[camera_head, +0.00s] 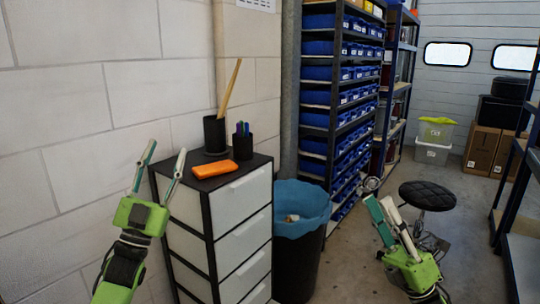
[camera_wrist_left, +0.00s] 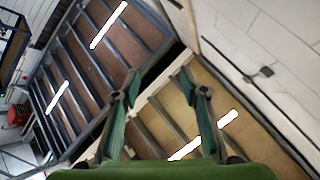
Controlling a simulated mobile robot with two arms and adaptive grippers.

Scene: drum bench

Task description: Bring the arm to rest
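My left gripper (camera_head: 166,154) is raised in front of the white block wall, at the left of the drawer cabinet. Its two fingers stand apart, pointing up, with nothing between them. In the left wrist view the open gripper (camera_wrist_left: 166,92) is also empty, with shelving or ceiling parts behind it. My right gripper (camera_head: 379,199) is at the lower right, over the floor, between the bin and the black stool.
The drawer cabinet (camera_head: 241,200) carries an orange object (camera_head: 215,169), a black cup (camera_head: 214,133) with a wooden stick, and a pen holder (camera_head: 242,146). A blue-lined bin (camera_head: 301,222) stands beside it. A black stool (camera_head: 427,195) is close behind my right gripper. Shelves with blue boxes (camera_head: 318,73) stand behind.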

